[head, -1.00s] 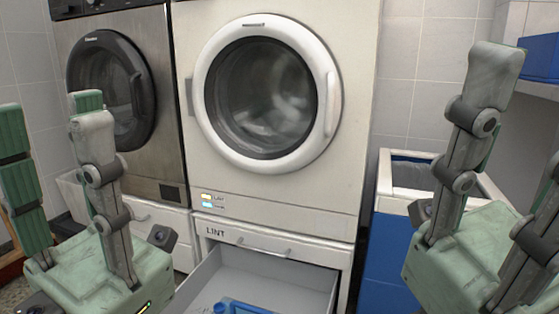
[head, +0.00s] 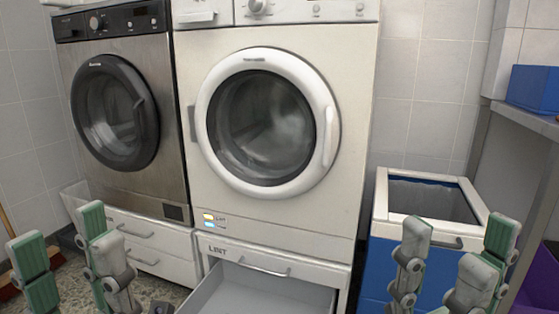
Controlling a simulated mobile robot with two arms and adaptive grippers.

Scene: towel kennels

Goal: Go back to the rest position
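My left gripper (head: 72,262) is low at the left edge of the head view, fingers pointing up and spread apart, with nothing between them. My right gripper (head: 445,265) is low at the right, in front of the blue bin, its fingers also apart and empty. The lower parts of both grippers are cut off by the bottom of the picture. Both are clear of the machines as far as I can see.
A white dryer (head: 335,220) with a closed round door stands in the middle. Its LINT drawer (head: 235,290) is pulled open below. A steel washer (head: 170,190) is at the left. A blue bin (head: 378,255) and a shelf with a blue box (head: 535,88) are at the right.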

